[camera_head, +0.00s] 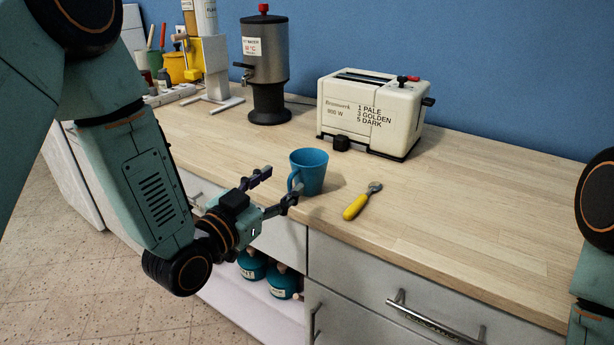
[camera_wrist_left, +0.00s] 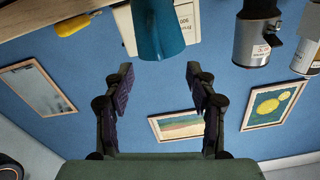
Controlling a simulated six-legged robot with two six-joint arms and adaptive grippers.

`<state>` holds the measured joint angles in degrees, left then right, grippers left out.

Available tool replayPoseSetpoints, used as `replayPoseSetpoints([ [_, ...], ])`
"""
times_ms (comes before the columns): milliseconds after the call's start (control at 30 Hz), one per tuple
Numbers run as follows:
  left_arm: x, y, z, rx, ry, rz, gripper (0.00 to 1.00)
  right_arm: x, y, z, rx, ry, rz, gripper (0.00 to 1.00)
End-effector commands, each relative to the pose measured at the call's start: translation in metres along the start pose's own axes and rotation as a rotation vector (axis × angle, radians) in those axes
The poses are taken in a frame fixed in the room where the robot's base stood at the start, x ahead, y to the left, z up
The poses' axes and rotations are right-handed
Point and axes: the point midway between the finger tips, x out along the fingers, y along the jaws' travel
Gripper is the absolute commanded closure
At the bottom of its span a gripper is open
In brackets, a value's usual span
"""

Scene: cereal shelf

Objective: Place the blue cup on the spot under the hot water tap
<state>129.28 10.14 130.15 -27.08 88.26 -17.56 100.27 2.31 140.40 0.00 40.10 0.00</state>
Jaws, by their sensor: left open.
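The blue cup (camera_head: 309,171) stands upright on the wooden counter, with its handle on the left side. In the left wrist view the cup (camera_wrist_left: 158,30) shows beyond the fingers, between their lines. My left gripper (camera_head: 276,188) is open and empty, just left of the cup, with its fingers pointing toward the handle side; I see no contact. It also shows in the left wrist view (camera_wrist_left: 160,85). The hot water boiler (camera_head: 266,65) is a grey metal urn at the back of the counter, with its tap (camera_head: 244,70) on the left side. My right gripper is out of view.
A cream toaster (camera_head: 370,113) stands behind the cup. A yellow-handled spoon (camera_head: 361,201) lies to the cup's right. A white dispenser stand (camera_head: 211,72) is left of the boiler. The counter in front of the boiler is clear.

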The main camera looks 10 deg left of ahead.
Motion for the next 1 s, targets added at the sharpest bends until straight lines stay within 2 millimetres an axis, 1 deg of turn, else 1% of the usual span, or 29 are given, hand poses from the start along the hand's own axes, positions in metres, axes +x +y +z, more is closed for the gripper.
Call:
replayPoseSetpoints([
  [100,0.019,0.0,0.004,0.004,0.002,0.002,0.43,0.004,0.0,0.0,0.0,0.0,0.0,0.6],
  [200,0.033,-0.001,0.004,0.004,0.002,0.001,0.43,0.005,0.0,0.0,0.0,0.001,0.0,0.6],
  [300,0.042,0.0,0.004,0.002,0.001,0.0,0.43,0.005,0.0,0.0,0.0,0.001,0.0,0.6],
  [400,0.045,-0.001,0.004,0.0,0.0,-0.003,0.43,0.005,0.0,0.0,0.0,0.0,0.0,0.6],
  [567,0.045,-0.001,0.004,-0.001,-0.001,-0.003,0.43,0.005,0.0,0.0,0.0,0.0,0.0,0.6],
  [667,0.045,-0.001,0.004,-0.001,-0.001,-0.003,0.5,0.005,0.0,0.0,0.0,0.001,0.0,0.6],
  [1000,0.045,-0.001,0.004,0.0,-0.001,-0.003,0.79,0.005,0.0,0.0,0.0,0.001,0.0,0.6],
])
